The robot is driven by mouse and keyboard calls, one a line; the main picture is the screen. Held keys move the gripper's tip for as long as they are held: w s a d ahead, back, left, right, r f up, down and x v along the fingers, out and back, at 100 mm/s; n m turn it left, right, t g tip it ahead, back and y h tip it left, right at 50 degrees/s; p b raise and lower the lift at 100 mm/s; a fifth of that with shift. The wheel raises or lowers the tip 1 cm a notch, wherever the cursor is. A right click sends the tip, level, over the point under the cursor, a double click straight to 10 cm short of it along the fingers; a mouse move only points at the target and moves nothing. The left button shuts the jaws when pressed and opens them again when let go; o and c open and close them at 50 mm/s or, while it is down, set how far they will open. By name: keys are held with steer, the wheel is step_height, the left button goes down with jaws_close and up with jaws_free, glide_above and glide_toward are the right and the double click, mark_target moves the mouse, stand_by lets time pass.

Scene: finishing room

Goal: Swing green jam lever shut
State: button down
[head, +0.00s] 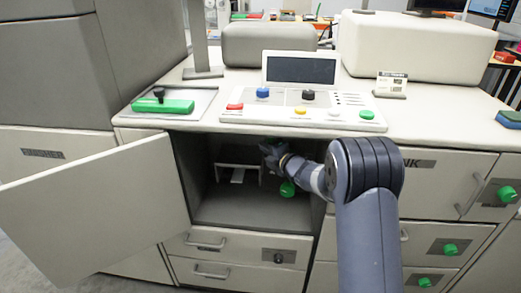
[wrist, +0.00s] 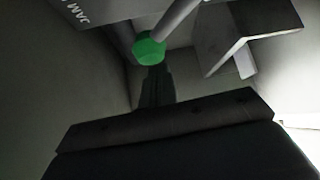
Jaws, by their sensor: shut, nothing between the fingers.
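The jam lever's green knob (wrist: 149,50) sits on a grey rod in the wrist view, with a "JAM" label (wrist: 90,10) at the upper left. My gripper (wrist: 156,72) is shut and empty, its tips right by the knob; I cannot tell whether they touch it. In the head view my gripper (head: 270,153) is inside the open compartment (head: 235,208) of the machine. A green knob (head: 288,188) shows just below my wrist there. My arm hides part of the compartment's right side.
The compartment door (head: 95,215) stands swung open to the left. A pale bracket (head: 238,168) is at the back of the compartment; an angled plate (wrist: 235,40) is right of the knob. Drawers (head: 240,245) lie below, and a control panel (head: 300,115) above.

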steer(key=shift+d+b, duration=0.25)
steer(key=shift+b, duration=0.2)
steer(key=shift+d+r+m+y+b, duration=0.2)
steer(key=shift+r+m+y+b, duration=0.2)
steer(key=shift+b, duration=0.7)
steer(key=d+r+m+t+b, duration=0.3)
steer(key=d+m+t+b, duration=0.4)
steer(key=b, duration=1.1)
steer(key=m, duration=0.3)
steer(key=shift+r+t, duration=0.4)
steer(key=shift+s, duration=0.1)
steer(key=shift+a+r+y, duration=0.1)
steer(key=shift+y, duration=0.2)
